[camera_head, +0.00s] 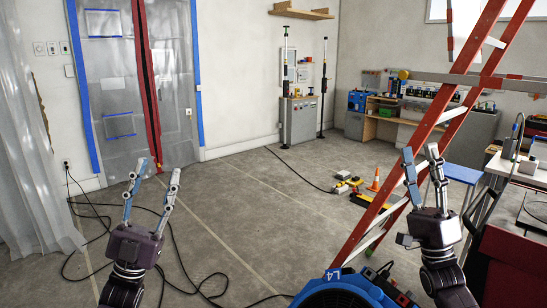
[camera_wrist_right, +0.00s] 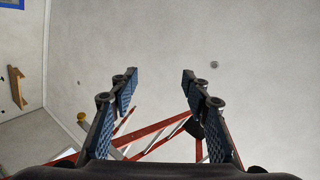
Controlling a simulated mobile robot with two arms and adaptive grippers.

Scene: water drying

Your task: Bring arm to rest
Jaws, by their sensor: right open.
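My left gripper (camera_head: 152,181) is raised at the left of the head view. Its two fingers are spread and nothing is between them. My right gripper (camera_head: 421,165) is raised at the right of the head view, in front of the red ladder. It is open and empty. In the right wrist view its fingers (camera_wrist_right: 157,85) stand apart against the bare ceiling, with ladder parts low behind them.
A red ladder (camera_head: 429,125) leans close to my right gripper. A blue round machine (camera_head: 342,293) stands at the bottom. A red workbench (camera_head: 512,255) is at the right. Black cables (camera_head: 190,285) lie on the floor. An orange cone (camera_head: 375,180) stands further back. The middle floor is mostly clear.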

